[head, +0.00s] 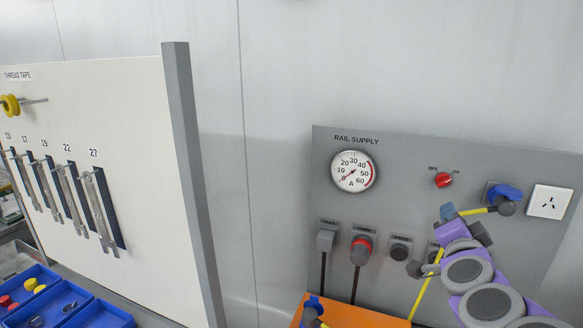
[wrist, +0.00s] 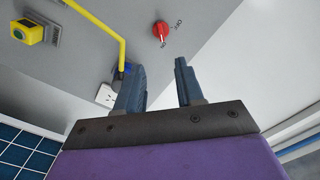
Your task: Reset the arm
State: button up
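My arm, purple with grey joints, reaches in from the lower right in the head view. My gripper (head: 447,212) has blue-grey fingers and is in front of the grey rail supply panel (head: 300,218), below the red knob (head: 444,180). In the wrist view my gripper (wrist: 160,65) has its fingers apart with nothing between them. The red knob (wrist: 161,31) shows beyond the fingertips, apart from them.
A blue plug (head: 506,192) with a yellow cable (head: 426,290) sits beside a white socket (head: 549,201); the cable passes behind my gripper. A gauge (head: 354,171) is left of the knob. A white tool board (head: 120,130) and blue bins (head: 100,316) stand at left.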

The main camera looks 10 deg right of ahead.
jog(key=w+a+f+n+g+y, duration=0.1)
jog(key=a+f+n+y, duration=0.35)
jog(key=a, duration=0.55)
jog(key=w+a+f+n+g+y, duration=0.1)
jog(key=a+f+n+y, duration=0.35)
jog(key=a, duration=0.55)
jog(key=s+a+f+n+g+y, duration=0.3)
jog(key=s+a+f+g, duration=0.15)
jog(key=s+a, duration=0.2)
jog(key=s+f+n+g+h, duration=0.1)
jog(key=s+f+g, duration=0.1)
jog(key=s, duration=0.5)
jog(key=s+a+f+n+g+h, duration=0.1)
jog(key=s+f+g, duration=0.2)
jog(key=s+g, duration=0.2)
jog(key=s+f+n+g, duration=0.1)
jog(key=s+f+g, duration=0.2)
jog(key=s, duration=0.8)
jog(key=shift+s+a+f+h, duration=0.15)
jog(key=shift+h, duration=0.25)
jog(key=shift+g, duration=0.25)
